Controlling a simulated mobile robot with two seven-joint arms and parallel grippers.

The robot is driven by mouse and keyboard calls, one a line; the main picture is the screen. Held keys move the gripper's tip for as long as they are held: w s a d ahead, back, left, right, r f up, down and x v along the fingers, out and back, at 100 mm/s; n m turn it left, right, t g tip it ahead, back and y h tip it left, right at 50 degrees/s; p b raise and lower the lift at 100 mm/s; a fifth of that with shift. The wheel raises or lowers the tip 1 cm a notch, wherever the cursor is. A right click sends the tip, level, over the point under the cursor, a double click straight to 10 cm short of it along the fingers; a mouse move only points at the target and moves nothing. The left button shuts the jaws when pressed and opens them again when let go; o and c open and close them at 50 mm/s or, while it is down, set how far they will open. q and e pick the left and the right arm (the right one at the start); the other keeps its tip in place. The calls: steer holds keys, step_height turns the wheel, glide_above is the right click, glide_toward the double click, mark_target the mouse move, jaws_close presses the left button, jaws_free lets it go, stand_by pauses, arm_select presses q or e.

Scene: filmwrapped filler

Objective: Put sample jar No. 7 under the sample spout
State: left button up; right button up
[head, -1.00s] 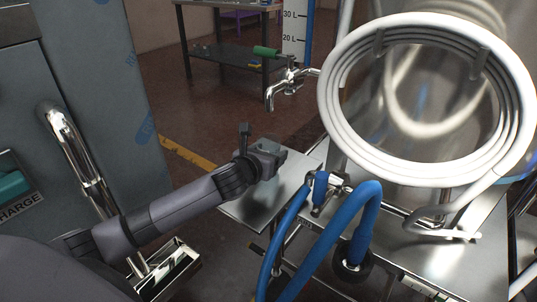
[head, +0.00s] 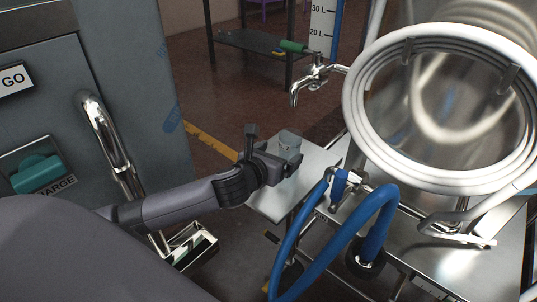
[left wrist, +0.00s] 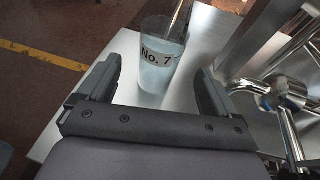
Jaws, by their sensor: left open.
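Sample jar No. 7 (left wrist: 158,72) is a clear bluish jar with a "No. 7" label. It stands upright on a bare metal shelf (left wrist: 120,53). In the left wrist view it is just ahead of and between the fingertips of my left gripper (left wrist: 157,82), which is open with a gap on each side. In the head view the jar (head: 290,141) shows partly behind my left gripper (head: 281,157). A chrome tap with a green handle (head: 317,75) has its mouth above the jar in the picture; I cannot tell whether they line up. My right gripper is not in view.
A steel vessel with a coiled white hose (head: 365,130) stands to the right. A blue hose (head: 345,235) loops in front of the shelf. A grey cabinet with a chrome handle (head: 108,145) is at the left. Metal framework (left wrist: 262,45) is close to the right finger.

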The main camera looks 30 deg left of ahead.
arm_select(q)
steer(key=p+v, duration=0.1)
steer(key=v, duration=0.4)
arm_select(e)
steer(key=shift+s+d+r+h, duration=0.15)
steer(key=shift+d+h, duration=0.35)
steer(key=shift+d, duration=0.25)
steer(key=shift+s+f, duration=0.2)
arm_select(q)
steer(key=shift+s, duration=0.1)
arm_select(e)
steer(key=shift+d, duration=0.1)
